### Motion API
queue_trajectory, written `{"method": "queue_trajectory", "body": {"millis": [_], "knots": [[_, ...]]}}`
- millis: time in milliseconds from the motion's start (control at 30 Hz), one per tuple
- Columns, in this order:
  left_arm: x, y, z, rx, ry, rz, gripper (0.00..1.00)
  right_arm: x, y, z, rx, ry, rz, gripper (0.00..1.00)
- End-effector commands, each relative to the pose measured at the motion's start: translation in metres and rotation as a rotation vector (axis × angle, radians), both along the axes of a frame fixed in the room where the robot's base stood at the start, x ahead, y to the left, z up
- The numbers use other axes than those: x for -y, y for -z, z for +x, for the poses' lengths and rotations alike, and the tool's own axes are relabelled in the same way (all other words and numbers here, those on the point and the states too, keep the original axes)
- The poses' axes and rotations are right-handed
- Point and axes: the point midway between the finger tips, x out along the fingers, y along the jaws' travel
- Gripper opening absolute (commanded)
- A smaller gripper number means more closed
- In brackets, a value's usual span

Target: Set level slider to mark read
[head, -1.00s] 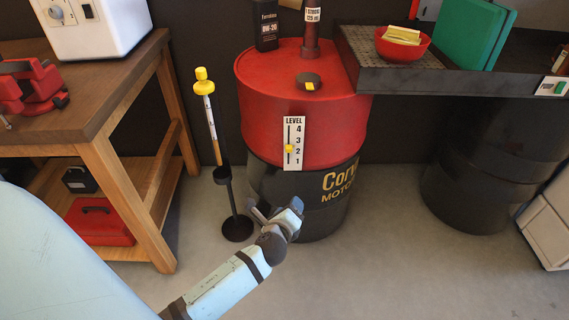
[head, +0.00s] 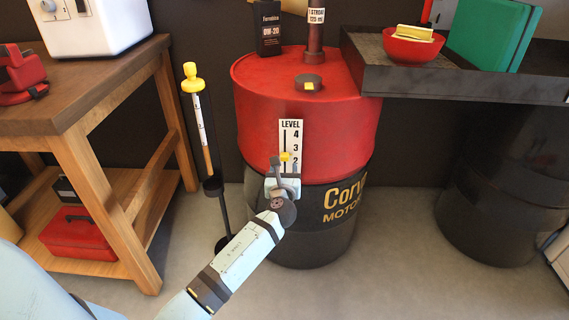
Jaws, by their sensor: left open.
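The level slider is a white upright plate (head: 297,132) marked LEVEL with numbers, fixed to the front of the red and black drum. Its yellow knob (head: 285,157) sits close to the 2 mark. My left gripper (head: 283,163) is open at the lower part of the plate, its fingertips at the knob; I cannot tell whether they touch it. The gripper hides the plate's bottom, including the 1. A yellow-topped dipstick (head: 198,120) stands upright in a black stand left of the drum. Its upper rod is white with small marks, its lower part brownish. My right gripper is out of view.
The drum (head: 260,110) carries a dark bottle (head: 268,28), a dark labelled cylinder (head: 315,42) and a dark cap (head: 309,82). A wooden bench (head: 75,110) stands left. A dark tray (head: 440,82) with a red bowl (head: 411,48) juts out right.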

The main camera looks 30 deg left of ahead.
Motion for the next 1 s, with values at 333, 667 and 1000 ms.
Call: {"method": "queue_trajectory", "body": {"millis": [333, 667, 1000], "knots": [[-0.026, 0.001, 0.043, 0.001, 0.0, -0.001, 0.53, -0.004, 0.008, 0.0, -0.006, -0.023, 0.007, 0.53], [-0.028, 0.0, 0.047, 0.0, 0.001, -0.001, 0.53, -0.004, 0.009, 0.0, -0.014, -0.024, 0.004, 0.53], [-0.028, 0.0, 0.047, 0.0, 0.001, -0.001, 0.0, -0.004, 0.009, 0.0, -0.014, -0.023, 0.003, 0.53]]}}
